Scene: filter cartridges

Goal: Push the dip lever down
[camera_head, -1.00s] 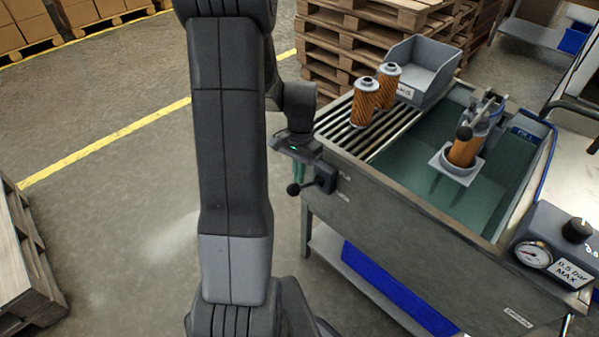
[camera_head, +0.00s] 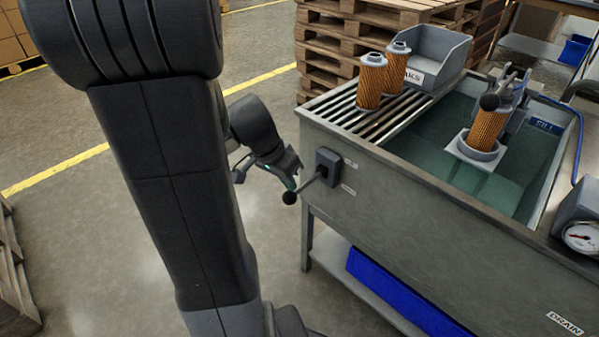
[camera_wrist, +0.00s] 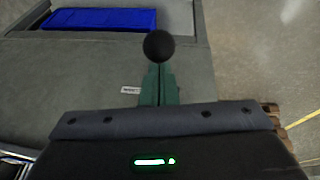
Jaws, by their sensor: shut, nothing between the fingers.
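The dip lever (camera_head: 308,185) is a short dark rod with a black ball knob (camera_head: 289,198) on a dark box (camera_head: 328,167) on the tank's outer side wall. It slants down and left from the box. My gripper (camera_head: 291,182) is shut and empty, just above the knob. In the wrist view its green fingers (camera_wrist: 158,88) lie together, and the black knob (camera_wrist: 158,46) shows right at their tips. I cannot tell whether they touch. An orange cartridge (camera_head: 487,130) stands in a grey cradle (camera_head: 464,151) in the tank (camera_head: 420,200).
Two orange cartridges (camera_head: 370,85) (camera_head: 397,67) stand on the slatted rack (camera_head: 345,108) beside a grey bin (camera_head: 440,58). A pressure gauge (camera_head: 582,236) is at the right. Pallets (camera_head: 322,50) are stacked behind. The floor left of the tank is open.

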